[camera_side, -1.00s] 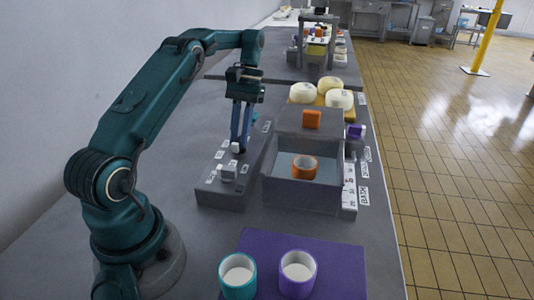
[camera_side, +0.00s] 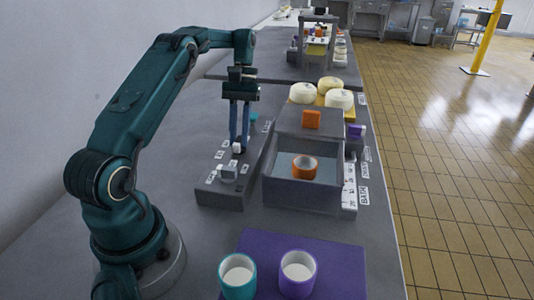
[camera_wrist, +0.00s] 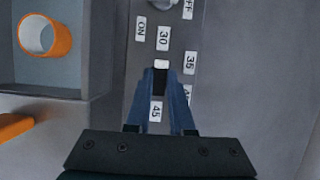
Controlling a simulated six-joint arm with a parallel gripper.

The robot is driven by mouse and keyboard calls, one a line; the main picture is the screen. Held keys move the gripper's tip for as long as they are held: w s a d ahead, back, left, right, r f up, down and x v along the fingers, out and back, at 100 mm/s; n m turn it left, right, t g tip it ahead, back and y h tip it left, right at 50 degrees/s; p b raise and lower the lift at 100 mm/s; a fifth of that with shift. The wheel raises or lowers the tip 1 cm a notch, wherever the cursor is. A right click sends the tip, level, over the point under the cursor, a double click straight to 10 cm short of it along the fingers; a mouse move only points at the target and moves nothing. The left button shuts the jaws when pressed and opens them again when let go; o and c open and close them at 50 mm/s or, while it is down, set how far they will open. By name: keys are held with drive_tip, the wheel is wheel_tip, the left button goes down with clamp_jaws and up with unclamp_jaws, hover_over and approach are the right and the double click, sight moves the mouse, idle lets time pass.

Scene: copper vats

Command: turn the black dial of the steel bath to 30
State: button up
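The black dial (camera_wrist: 158,86) is between my fingers in the wrist view; its white part (camera_wrist: 161,65) faces the label 30 (camera_wrist: 163,38). Labels 35 (camera_wrist: 189,62) and 45 (camera_wrist: 156,111) lie around it. In the side view the dial's white part (camera_side: 237,147) shows below my gripper (camera_side: 238,143), which points down at the grey control panel (camera_side: 222,198). My gripper (camera_wrist: 162,72) looks shut on the dial, with a finger against each side. The fingers cover part of the dial. The steel bath (camera_side: 300,198) stands to the right and holds an orange ring-like cup (camera_side: 305,166).
A purple mat (camera_side: 340,268) with teal (camera_side: 238,277) and purple (camera_side: 297,273) cups lies in front. Cheeses (camera_side: 330,87) stand behind.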

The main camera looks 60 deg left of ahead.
drive_tip(key=o, duration=0.4)
drive_tip(key=shift+c, duration=0.2)
